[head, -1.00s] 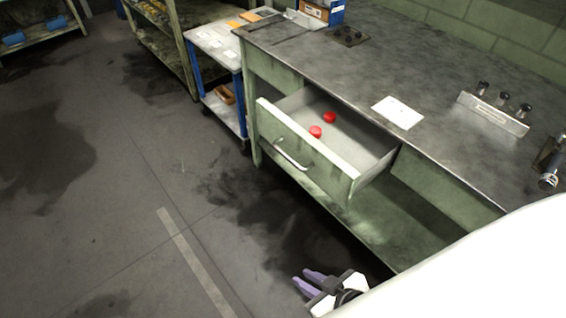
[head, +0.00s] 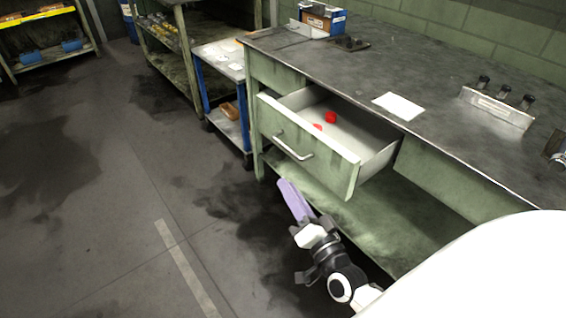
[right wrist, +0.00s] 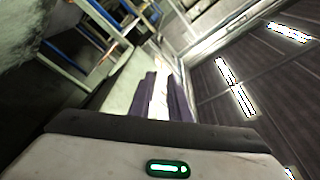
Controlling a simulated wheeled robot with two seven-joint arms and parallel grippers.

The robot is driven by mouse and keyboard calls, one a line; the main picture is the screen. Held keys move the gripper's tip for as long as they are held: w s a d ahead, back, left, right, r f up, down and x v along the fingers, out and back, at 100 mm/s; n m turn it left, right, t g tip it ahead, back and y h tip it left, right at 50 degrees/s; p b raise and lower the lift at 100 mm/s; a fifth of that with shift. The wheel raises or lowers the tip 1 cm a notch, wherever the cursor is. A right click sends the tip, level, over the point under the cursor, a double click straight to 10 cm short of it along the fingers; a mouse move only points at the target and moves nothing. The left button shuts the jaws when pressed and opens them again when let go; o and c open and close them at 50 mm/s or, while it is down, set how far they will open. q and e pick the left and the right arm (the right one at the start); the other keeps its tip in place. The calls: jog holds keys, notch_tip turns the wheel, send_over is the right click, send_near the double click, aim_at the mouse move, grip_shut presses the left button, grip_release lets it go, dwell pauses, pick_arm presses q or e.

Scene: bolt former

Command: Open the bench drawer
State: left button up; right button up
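The bench drawer (head: 330,163) is pulled out from the green bench with its grey metal top (head: 400,70). Its inside shows, with two red pieces (head: 331,118) lying in it. The drawer's bar handle (head: 293,149) is on the front face, and nothing holds it. My right gripper (head: 287,184), with purple fingers, is in front of and below the drawer front, apart from the handle. In the right wrist view its fingers (right wrist: 162,82) stand apart with a pale strip seen between them. My left gripper is not in view.
A white sheet (head: 398,106) and a metal block with black knobs (head: 497,106) are on the bench top. A blue-legged cart (head: 222,95) stands left of the bench, with shelving (head: 188,60) behind. The floor in front is clear.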

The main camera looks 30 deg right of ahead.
aim_at(285, 146)
jog(key=w+d+r+m+h, duration=0.1)
jog(key=w+d, duration=0.1)
jog(key=w, duration=0.1)
jog(key=w+d+r+m, duration=0.1)
jog(key=w, duration=0.3)
jog(key=w+d+r+m+h, duration=0.1)
jog(key=w+d, duration=0.1)
jog(key=w, duration=0.1)
jog(key=shift+w+d+r+t+h, duration=0.2)
jog(key=shift+d+r+t+h, duration=0.1)
jog(key=shift+d+r+t, duration=0.1)
jog(key=shift+c, duration=0.3)
grip_shut()
jog(key=shift+a, duration=0.1)
